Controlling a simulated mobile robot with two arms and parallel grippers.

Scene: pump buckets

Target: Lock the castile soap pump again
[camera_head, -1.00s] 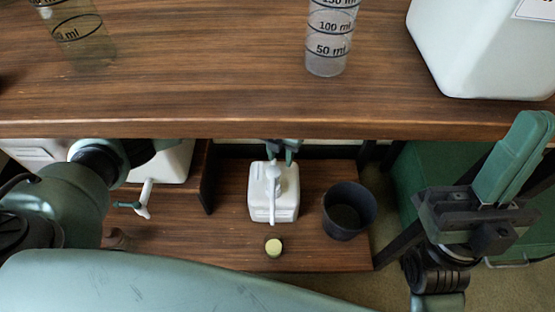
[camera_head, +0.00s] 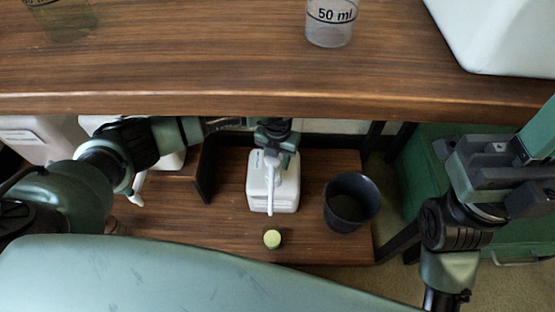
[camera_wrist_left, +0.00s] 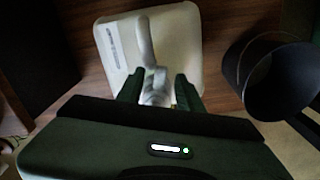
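A white pump bottle (camera_head: 285,192) stands upright on the low wooden shelf, its long white spout (camera_head: 270,190) pointing toward me. The label is not readable, so I cannot confirm it is the castile soap. My left gripper (camera_head: 278,150) reaches in behind the pump head from the far side. In the left wrist view, the fingers of my left gripper (camera_wrist_left: 159,92) stand on either side of the white pump head (camera_wrist_left: 156,86), apart, with no clear grip on it. The bottle (camera_wrist_left: 180,42) fills the top middle there. My right gripper (camera_head: 538,130) is empty at the right edge, fingers together.
A dark bucket (camera_head: 351,203) stands right of the bottle; it also shows in the left wrist view (camera_wrist_left: 235,70). A small yellow-green cap (camera_head: 272,239) lies in front. Another white container stands behind my left arm.

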